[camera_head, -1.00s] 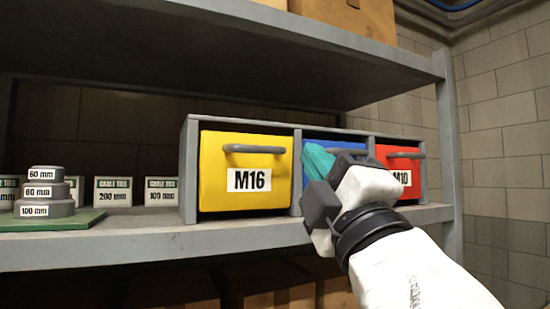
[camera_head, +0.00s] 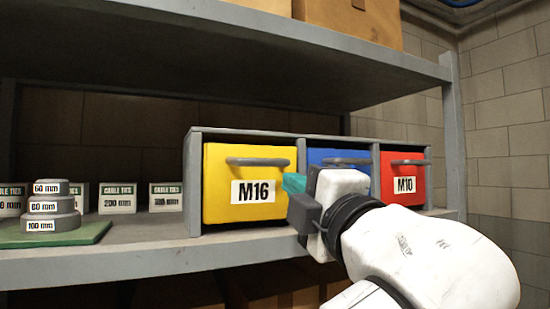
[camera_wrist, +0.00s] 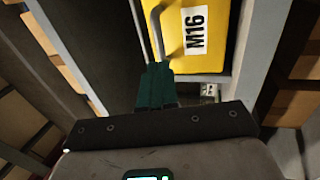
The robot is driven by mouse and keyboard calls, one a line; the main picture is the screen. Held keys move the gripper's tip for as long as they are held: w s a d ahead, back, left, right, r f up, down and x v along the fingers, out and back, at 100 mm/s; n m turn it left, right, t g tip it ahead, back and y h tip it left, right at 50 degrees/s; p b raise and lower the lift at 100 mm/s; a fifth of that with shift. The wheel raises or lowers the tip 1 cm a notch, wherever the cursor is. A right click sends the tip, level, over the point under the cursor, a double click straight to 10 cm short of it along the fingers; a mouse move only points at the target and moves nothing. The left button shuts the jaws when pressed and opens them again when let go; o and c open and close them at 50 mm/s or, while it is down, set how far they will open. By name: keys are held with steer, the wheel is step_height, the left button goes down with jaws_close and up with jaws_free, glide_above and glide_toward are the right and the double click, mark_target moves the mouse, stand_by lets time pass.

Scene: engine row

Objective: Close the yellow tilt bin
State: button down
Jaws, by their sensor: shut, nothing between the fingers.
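The yellow tilt bin (camera_head: 225,205), labelled M16, is the left bin of a grey three-bin unit on the shelf. It has a grey bar handle (camera_head: 258,162) across its upper front. Its front looks nearly upright in the frame; I cannot tell whether it is fully flush. My gripper (camera_head: 294,183) is shut and empty, its teal fingertips at the bin's right edge, below handle height. In the wrist view, the shut fingers (camera_wrist: 155,85) point at the yellow front (camera_wrist: 213,50), close to one end of the handle (camera_wrist: 156,32). I cannot tell if they touch.
The blue bin (camera_head: 328,155), partly hidden by my gripper, and the red M10 bin (camera_head: 404,183) stand to the right. Stacked weights (camera_head: 52,205) on a green mat (camera_head: 95,232) and cable-tie boxes (camera_head: 117,198) are at left. An upper shelf (camera_head: 240,60) hangs above.

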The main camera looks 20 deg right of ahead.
mark_target(268, 160)
steer(key=p+x, duration=0.2)
steer(key=x, duration=0.6)
steer(key=shift+w+r+p, duration=0.6)
steer(key=shift+w+r, duration=0.05)
steer(key=shift+r, duration=0.05)
steer(key=shift+s+f, duration=0.1)
steer(key=shift+f, duration=0.05)
